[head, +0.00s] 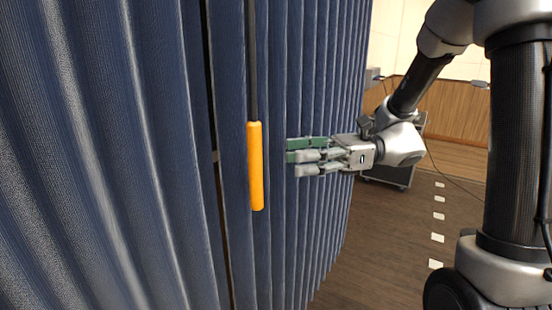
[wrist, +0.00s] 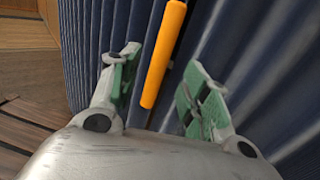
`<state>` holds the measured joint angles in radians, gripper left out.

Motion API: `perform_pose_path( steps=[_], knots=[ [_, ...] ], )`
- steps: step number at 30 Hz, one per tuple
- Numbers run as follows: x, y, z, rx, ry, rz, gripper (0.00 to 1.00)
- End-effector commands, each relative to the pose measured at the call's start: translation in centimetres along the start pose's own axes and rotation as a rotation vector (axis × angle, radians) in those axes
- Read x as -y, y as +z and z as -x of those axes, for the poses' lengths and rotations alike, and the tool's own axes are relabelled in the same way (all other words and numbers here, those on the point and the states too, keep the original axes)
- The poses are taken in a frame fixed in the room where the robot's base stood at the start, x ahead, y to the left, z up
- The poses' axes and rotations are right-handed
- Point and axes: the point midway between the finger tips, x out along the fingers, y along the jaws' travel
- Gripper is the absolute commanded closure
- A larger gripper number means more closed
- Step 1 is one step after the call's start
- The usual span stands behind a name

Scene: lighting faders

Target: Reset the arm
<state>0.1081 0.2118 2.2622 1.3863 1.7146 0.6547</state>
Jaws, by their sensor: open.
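My gripper (head: 306,157) points left toward the blue curtain, just right of an orange handle (head: 255,166). The handle hangs upright at the end of a dark rod (head: 252,60) in front of the curtain. In the wrist view my gripper (wrist: 158,97) is open, with green pads on its fingers and nothing held. The orange handle also shows there (wrist: 163,55), beyond the fingertips and in line with the gap between them. In the head view, a gap separates the fingertips from the handle.
The blue pleated curtain (head: 110,150) fills the left and middle. A dark wheeled case (head: 388,172) stands behind my arm. The wooden floor (head: 400,250) with white marks is open at the lower right. A wood-panelled wall (head: 455,110) is at the back.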

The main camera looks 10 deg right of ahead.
Motion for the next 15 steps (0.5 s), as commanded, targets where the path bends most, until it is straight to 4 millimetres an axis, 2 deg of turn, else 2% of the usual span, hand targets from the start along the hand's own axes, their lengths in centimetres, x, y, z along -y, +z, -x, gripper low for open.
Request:
perform_pose_path(
  steps=[3, 6, 15],
  knots=[
    [0.0, 0.0, 1.4, 0.000, -0.002, -0.001, 0.54],
    [0.0, 0.0, 1.9, 0.000, 0.001, -0.001, 0.54],
    [-0.1, 0.0, 2.0, 0.000, 0.001, 0.001, 0.54]
  ],
)
